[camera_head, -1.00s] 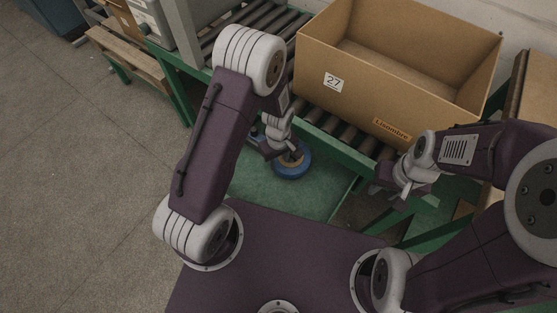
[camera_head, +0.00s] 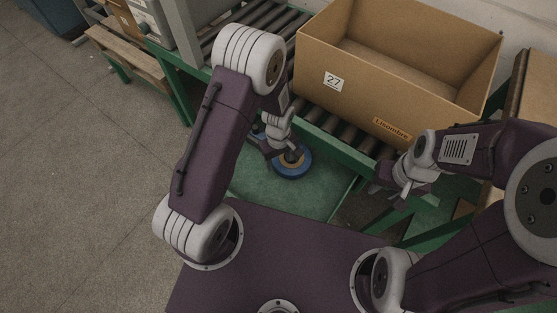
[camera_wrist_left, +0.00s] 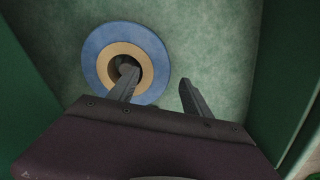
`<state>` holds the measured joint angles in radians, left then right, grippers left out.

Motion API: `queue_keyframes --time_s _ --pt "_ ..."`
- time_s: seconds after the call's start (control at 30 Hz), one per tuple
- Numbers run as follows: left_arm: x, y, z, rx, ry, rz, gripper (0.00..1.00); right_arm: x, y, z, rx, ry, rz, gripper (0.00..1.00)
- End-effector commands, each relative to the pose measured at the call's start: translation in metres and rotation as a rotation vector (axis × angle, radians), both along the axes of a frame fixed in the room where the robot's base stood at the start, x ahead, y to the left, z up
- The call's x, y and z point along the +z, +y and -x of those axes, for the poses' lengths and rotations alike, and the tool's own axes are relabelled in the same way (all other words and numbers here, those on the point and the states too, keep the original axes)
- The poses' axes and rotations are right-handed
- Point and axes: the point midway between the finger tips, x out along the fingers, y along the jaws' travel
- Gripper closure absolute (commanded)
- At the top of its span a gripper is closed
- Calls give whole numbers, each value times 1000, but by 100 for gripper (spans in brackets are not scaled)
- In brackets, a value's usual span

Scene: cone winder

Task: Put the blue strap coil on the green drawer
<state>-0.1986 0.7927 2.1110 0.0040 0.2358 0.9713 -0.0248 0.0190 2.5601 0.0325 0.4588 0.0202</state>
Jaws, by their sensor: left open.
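The blue strap coil (camera_head: 300,174), a blue ring with a tan core, lies flat on the green drawer (camera_head: 262,190). It also shows in the left wrist view (camera_wrist_left: 97,72), on the drawer's green floor. My left gripper (camera_wrist_left: 157,76) is open at the coil. One finger overlaps the coil's central hole and the other is outside its right edge; I cannot tell how deep the first one reaches. In the head view my left gripper (camera_head: 284,158) partly hides the coil. My right gripper (camera_head: 388,195) hangs apart on the right; its jaw opening is unclear.
A large open cardboard box (camera_head: 345,95) marked 27 stands on the roller conveyor (camera_head: 345,130) behind the drawer. The conveyor's green frame (camera_head: 340,150) runs close behind the coil. Green drawer walls (camera_wrist_left: 22,100) flank the coil in the wrist view.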

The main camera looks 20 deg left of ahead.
Motion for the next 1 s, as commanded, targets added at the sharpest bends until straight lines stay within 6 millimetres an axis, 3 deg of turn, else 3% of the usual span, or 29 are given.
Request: queue_keyframes --time_s 0.1,0.33,0.5,0.73,0.9,1.0 --pt "37 0 -1 0 -6 1 43 17 0 0 0 0 0 66" --pt "95 0 -1 0 -5 1 43 36 0 0 0 0 0 66" --pt "117 0 0 0 -2 1 43 42 0 0 0 0 0 66" --pt "127 4 3 -33 -8 2 43 42 0 0 0 0 0 66" --pt "171 35 44 -396 -64 0 43 41 0 0 0 0 0 66" --pt "186 48 70 -604 -90 -13 43 41 0 0 0 0 0 66"
